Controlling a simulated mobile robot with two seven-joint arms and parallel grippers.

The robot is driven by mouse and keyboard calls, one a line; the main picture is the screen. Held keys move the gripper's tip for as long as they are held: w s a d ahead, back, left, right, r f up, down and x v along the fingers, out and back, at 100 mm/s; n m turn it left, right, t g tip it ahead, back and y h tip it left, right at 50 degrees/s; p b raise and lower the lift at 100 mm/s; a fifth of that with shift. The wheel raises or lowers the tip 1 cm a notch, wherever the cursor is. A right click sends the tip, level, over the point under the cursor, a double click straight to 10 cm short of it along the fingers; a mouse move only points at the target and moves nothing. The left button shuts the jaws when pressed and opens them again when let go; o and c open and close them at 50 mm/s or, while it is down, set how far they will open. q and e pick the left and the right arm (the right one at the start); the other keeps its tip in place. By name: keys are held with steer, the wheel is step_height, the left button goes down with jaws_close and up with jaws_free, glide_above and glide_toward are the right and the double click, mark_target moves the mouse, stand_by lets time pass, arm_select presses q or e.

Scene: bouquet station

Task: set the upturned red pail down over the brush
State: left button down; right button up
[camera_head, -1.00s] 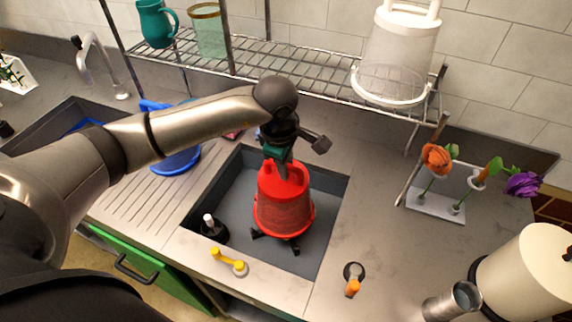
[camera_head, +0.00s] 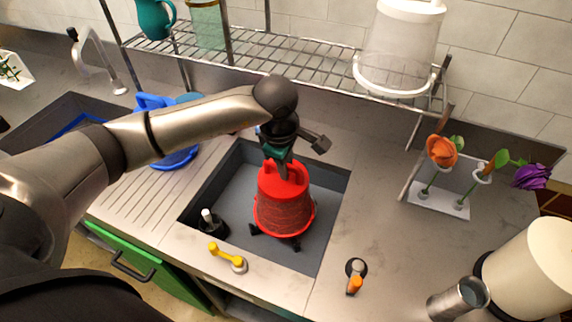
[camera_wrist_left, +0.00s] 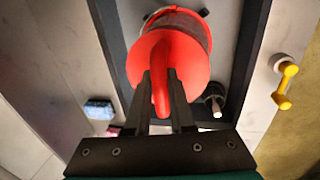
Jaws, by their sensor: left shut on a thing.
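The red pail (camera_head: 284,208) is upturned over the dark sink basin, wide rim down. My left gripper (camera_head: 284,166) is shut on the loop handle on its upper side. The handle also shows between the fingers in the left wrist view (camera_wrist_left: 161,88). Black feet (camera_head: 291,243) stick out below the pail's rim; what they belong to is hidden by the pail. A black piece with a white upright end (camera_head: 211,224) stands in the sink's front left corner, beside the pail. I cannot tell which of these is the brush. My right gripper is not in view.
Sink walls surround the pail. A yellow-handled tap part (camera_head: 228,258) and an orange-tipped one (camera_head: 355,277) stand on the front counter. A wire shelf (camera_head: 290,68) with a white pail (camera_head: 403,45) is behind. A flower holder (camera_head: 439,201) stands right, a blue pail (camera_head: 178,158) left.

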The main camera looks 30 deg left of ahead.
arm_select(q)
steer(key=shift+f, duration=0.15)
steer(key=shift+f+b, duration=1.6)
steer(key=shift+b, duration=0.15)
steer(key=c, duration=0.7)
jaws_free()
steer(key=s+r, duration=0.3)
steer(key=r, duration=1.2)
